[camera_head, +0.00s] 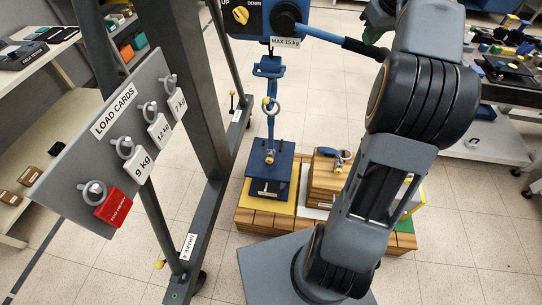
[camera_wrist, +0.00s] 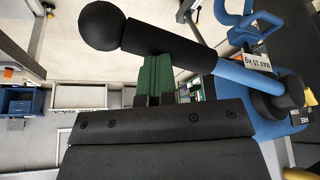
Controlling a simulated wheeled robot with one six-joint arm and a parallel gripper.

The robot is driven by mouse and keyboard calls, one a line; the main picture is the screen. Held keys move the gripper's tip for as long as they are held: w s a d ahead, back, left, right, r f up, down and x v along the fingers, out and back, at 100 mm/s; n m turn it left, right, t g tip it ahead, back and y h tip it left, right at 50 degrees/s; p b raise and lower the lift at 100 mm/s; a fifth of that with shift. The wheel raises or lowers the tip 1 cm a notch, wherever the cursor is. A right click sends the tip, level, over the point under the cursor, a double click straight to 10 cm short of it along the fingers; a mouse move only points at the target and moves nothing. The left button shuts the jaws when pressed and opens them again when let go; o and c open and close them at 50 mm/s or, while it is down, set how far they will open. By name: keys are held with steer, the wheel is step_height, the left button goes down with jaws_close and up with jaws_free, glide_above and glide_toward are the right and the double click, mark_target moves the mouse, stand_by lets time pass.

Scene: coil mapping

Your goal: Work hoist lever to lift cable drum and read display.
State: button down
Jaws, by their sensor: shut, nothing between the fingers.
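The blue hoist (camera_head: 255,18) hangs at the top, with a yellow UP/DOWN knob (camera_head: 240,15) and a "MAX 15 kg" label. Its blue lever (camera_head: 318,35) runs right to a black grip; the grip and ball end (camera_wrist: 100,27) show close up in the wrist view. My gripper (camera_wrist: 158,75) is shut and empty, its green fingers right by the grip; contact is unclear. Below the hoist, a hook (camera_head: 268,105) lines up with a blue spool-like load (camera_head: 270,170) on a yellow pad. A wooden load stands beside it. Which is the cable drum is unclear. No readable display shows.
A board (camera_head: 75,160) of load cards reads 7 kg, 12 kg and 9 kg, plus a red card (camera_head: 113,206). The grey gantry frame (camera_head: 178,75) stands at left. A wooden pallet (camera_head: 262,222) bears the loads. A cluttered bench (camera_head: 500,140) is at right.

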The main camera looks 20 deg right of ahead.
steer(key=shift+f, duration=0.1)
step_height(320, 180, down, 2)
steer(key=shift+w+a+f+b, duration=0.1)
steer(key=shift+a+f+b, duration=0.05)
steer(key=shift+b, duration=0.75)
steer(key=r+p, duration=0.9)
steer(key=shift+d+r, duration=0.2)
step_height(320, 180, up, 10)
steer(key=a+p, duration=0.1)
steer(key=p, duration=0.6)
steer(key=shift+w+a+r, duration=0.2)
steer(key=shift+w+a, duration=0.1)
